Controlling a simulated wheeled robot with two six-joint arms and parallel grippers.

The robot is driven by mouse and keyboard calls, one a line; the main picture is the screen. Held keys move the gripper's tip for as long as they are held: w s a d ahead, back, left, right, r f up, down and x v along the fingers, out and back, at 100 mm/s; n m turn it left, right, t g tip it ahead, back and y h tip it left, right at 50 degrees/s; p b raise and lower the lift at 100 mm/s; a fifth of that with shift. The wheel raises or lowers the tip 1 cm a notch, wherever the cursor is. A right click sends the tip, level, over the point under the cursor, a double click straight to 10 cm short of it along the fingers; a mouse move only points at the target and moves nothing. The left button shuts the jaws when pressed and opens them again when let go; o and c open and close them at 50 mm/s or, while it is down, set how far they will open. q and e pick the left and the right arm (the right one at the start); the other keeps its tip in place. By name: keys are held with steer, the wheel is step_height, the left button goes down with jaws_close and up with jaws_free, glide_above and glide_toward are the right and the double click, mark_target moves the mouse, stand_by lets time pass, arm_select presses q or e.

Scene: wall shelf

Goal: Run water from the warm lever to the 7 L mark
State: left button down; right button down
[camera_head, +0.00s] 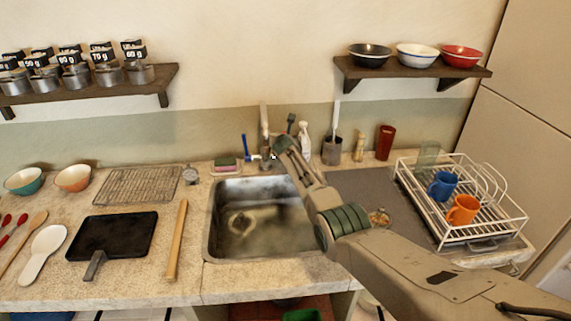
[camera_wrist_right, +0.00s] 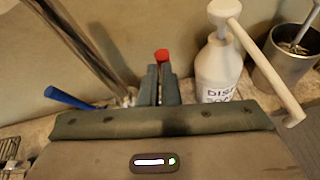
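The steel sink (camera_head: 225,250) is in the middle of the counter. Its inside looks blurry; I cannot read any litre marks or tell the water level. The metal faucet (camera_head: 264,118) stands behind it, with a blue lever (camera_head: 246,147) on its left. In the right wrist view the blue lever (camera_wrist_right: 68,97) sticks out left. A red-tipped lever (camera_wrist_right: 161,56) shows there between my right fingertips. My right gripper (camera_head: 275,151) is at the faucet's right side; its fingers (camera_wrist_right: 161,84) are nearly together around the red lever's stem. My left gripper is not in view.
A white soap bottle (camera_wrist_right: 218,68) stands close right of my right gripper, with a utensil pot (camera_head: 332,150) beyond. A sponge (camera_head: 225,161) lies left of the faucet. A dish rack (camera_head: 460,236) with cups is at right. A black pan (camera_head: 112,236) and rolling pin (camera_head: 176,240) lie left.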

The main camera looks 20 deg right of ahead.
steer(key=shift+w+d+r, duration=0.15)
steer(key=shift+r, duration=0.4)
steer(key=shift+w+d+r, duration=0.1)
steer(key=shift+r, duration=0.45)
steer(key=shift+s+a+p, duration=0.2)
steer(key=shift+s+p, duration=0.4)
steer(key=shift+p, duration=0.3)
steer(key=s+a, duration=0.2)
steer(key=s, duration=0.4)
steer(key=shift+r, duration=0.25)
steer(key=shift+a, duration=0.1)
